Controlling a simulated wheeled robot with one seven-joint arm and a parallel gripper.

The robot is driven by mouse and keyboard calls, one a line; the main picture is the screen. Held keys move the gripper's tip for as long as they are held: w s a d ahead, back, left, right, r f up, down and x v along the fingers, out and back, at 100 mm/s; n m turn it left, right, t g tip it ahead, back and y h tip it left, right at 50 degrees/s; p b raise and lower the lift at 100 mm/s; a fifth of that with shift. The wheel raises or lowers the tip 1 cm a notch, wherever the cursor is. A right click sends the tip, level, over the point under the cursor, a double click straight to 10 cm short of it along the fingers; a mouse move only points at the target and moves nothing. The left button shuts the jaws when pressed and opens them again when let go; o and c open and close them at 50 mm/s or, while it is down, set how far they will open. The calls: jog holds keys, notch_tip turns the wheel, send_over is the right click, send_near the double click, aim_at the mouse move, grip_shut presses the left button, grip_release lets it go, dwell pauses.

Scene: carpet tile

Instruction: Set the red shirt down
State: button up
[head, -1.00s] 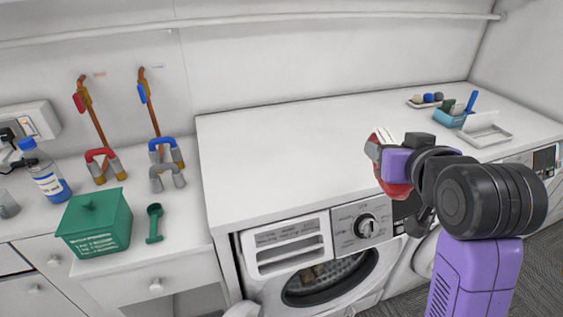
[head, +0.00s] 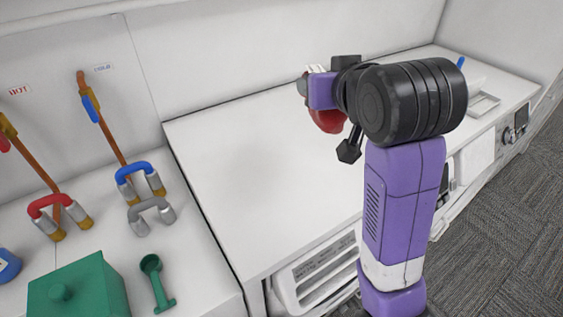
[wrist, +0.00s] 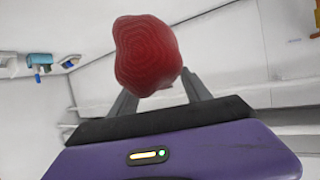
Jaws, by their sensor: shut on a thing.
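The red shirt (head: 328,121) is a bunched red bundle below the front of my gripper (head: 306,88) in the head view, partly hidden by the gripper. It hangs over the white counter top (head: 235,165), and I cannot tell whether it touches it. In the wrist view the red shirt (wrist: 147,52) shows as a rounded, ridged lump at the ends of the two grey fingers of my gripper (wrist: 155,90). The fingers are shut on it.
A green box (head: 80,290), a green scoop (head: 155,283) and red and blue tap handles (head: 140,175) are at the left. A white tray (head: 484,104) lies at the far right.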

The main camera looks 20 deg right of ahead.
notch_tip(320, 180, down, 20)
jog(key=shift+w+a+r, duration=0.1)
jog(key=shift+w, duration=0.05)
dwell(0.4)
jog(key=o, duration=1.5)
jog(key=shift+f, duration=0.2)
jog(key=shift+r, duration=0.1)
jog(key=shift+r, duration=0.1)
jog(key=v, duration=1.2)
jog(key=shift+b, duration=0.3)
